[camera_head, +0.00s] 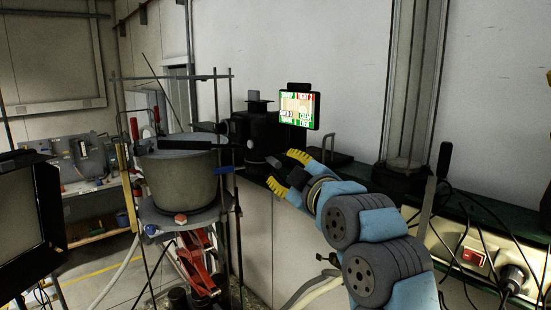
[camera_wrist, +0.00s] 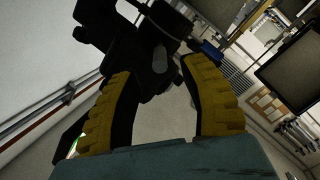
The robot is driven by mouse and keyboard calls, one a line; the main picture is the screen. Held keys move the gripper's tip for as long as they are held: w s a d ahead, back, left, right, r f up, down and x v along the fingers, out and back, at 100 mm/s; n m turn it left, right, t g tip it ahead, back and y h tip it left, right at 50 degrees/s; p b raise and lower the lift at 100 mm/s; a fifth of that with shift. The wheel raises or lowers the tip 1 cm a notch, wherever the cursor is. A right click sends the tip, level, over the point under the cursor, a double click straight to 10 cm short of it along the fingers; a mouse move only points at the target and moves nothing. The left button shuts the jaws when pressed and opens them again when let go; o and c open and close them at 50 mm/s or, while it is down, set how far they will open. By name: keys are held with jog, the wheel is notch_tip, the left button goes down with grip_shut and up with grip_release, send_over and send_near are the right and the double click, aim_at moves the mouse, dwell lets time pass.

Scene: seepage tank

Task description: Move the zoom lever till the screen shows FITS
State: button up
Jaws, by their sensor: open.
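The screen (camera_head: 299,108) is lit, with a pale picture in the middle and green and red patches bearing white text around it. The text is too small to read surely. The black camera-like device (camera_head: 258,132) stands left of it on the bench. In the wrist view a small grey tab, perhaps the zoom lever (camera_wrist: 160,59), shows on the device's dark body (camera_wrist: 145,45). My gripper (camera_head: 287,171) is open, its yellow-padded fingers apart just in front of the device. In the wrist view the gripper (camera_wrist: 155,70) has the tab between its fingertips; I cannot tell whether either finger touches it.
A grey pot-like tank (camera_head: 180,180) on a stand with rods is left of the device. A dark monitor (camera_head: 25,225) is at the left edge. A power box (camera_head: 475,255) with a red switch and loose cables is at the right.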

aim_at(279, 166)
jog(key=shift+p+x, duration=0.5)
jog(key=shift+x, duration=2)
grip_shut()
jog(key=shift+d, duration=0.1)
